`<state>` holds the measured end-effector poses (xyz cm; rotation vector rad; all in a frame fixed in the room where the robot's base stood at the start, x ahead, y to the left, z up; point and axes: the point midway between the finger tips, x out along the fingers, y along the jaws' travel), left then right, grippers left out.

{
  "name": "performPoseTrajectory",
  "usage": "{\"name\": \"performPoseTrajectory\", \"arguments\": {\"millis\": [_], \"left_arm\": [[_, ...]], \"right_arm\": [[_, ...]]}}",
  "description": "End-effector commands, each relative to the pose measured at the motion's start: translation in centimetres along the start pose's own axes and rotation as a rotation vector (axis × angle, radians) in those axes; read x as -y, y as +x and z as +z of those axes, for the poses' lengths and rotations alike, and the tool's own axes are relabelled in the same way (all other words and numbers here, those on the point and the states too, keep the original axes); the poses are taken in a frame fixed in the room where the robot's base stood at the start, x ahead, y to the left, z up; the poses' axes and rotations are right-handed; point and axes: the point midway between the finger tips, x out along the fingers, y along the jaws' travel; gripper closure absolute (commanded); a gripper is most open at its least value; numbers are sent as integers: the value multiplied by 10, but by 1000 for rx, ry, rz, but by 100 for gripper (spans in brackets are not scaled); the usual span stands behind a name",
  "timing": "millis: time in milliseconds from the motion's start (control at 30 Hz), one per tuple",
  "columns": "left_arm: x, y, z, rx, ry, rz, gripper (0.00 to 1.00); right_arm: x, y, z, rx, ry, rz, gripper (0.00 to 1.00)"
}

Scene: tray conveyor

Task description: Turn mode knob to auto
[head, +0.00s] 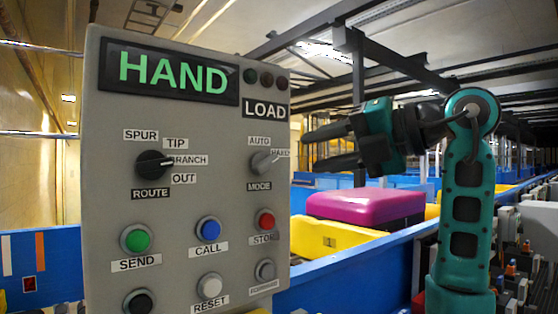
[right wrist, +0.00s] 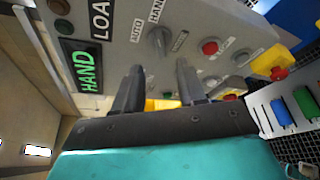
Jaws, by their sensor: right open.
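The mode knob (head: 264,162) is a small grey knob on the right side of the grey control panel (head: 190,120), between the AUTO and HAND labels and above the MODE label. Its pointer appears turned toward HAND, and the panel's display (head: 170,73) reads HAND in green. My right gripper (head: 312,149) is open and empty, to the right of the knob and apart from it. In the right wrist view the knob (right wrist: 158,38) shows beyond and roughly between the open fingers (right wrist: 159,68). My left gripper is not in view.
The black route knob (head: 154,164) is left of the mode knob. Below are the green send button (head: 136,238), blue call button (head: 208,229) and red stop button (head: 266,221). A purple-topped load (head: 365,207) in a yellow tray (head: 345,240) stands behind, beside a blue conveyor wall (head: 365,270).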

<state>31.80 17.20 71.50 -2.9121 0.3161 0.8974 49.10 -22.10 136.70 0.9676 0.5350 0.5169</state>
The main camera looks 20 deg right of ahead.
Motion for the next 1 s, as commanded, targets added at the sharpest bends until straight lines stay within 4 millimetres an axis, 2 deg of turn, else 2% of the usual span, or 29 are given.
{"name": "performPoseTrajectory", "arguments": {"millis": [33, 200, 400, 567, 833, 1000], "left_arm": [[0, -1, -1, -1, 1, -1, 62], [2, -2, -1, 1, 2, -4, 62], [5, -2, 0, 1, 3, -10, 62], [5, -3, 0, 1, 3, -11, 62], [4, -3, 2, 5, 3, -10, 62], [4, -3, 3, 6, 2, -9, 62]], "right_arm": [[0, 13, -2, -8, 3, 0, 60], [-1, 48, -1, -7, 3, 2, 60], [0, 74, -1, -5, 0, 1, 60], [0, 83, -1, -2, -1, 1, 60], [0, 84, -1, -2, -1, 0, 60], [0, 84, -1, -1, -1, 0, 76]]}}
